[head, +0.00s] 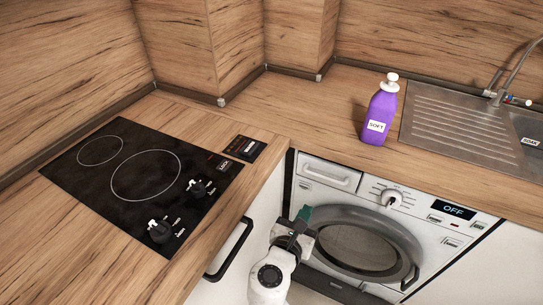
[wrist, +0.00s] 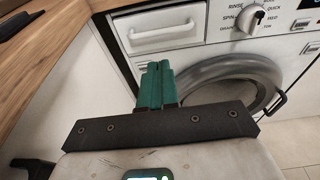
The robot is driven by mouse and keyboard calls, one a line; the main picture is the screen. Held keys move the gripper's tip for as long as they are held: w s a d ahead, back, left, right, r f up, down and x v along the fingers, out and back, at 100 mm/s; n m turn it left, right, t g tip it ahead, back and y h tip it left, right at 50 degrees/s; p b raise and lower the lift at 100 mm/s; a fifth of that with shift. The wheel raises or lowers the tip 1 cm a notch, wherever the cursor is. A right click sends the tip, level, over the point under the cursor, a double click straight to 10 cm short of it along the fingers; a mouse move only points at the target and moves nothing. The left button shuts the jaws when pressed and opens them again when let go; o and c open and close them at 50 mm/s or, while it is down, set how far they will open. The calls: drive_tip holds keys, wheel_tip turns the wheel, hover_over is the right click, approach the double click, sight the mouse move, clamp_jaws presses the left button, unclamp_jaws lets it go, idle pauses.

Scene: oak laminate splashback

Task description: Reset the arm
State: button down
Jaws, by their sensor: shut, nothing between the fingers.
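My gripper (head: 302,215) is in front of the washing machine (head: 320,194), near the left side of its round door (head: 402,236). In the wrist view, my gripper (wrist: 158,68) has its two green fingers together with nothing between them. The fingers point toward the machine's front, below the detergent drawer (wrist: 165,30). I cannot tell whether the fingertips touch the machine. My arm comes up from the bottom of the head view.
A black hob (head: 100,182) with two knobs is set in the left counter. A purple bottle (head: 380,112) labelled SOFT stands on the back counter beside the sink (head: 450,110). A dark cabinet handle (head: 231,248) is left of my arm. The washer display (head: 453,210) reads OFF.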

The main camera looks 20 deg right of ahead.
drive_tip(key=s+d+f+m+g+y, duration=0.25)
drive_tip(key=s+d+m+g, duration=0.2)
drive_tip(key=s+m, duration=0.25)
drive_tip(key=s+d+f+m+g+y, duration=0.1)
drive_tip(key=s+d+f+m+g, duration=0.25)
drive_tip(key=s+d+m, duration=0.35)
drive_tip(key=s+a+f+m+g+y, duration=0.1)
drive_tip(key=s+a+m+y, duration=0.1)
drive_tip(key=s+m, duration=0.4)
drive_tip(key=s+a+f+m+g+y, duration=0.1)
drive_tip(key=s+a+m+y, duration=0.2)
drive_tip(key=s+m+y, duration=0.2)
drive_tip(key=s+m, duration=0.2)
drive_tip(key=s, duration=0.1)
drive_tip(key=shift+s+f, duration=0.15)
drive_tip(key=shift+a, duration=0.1)
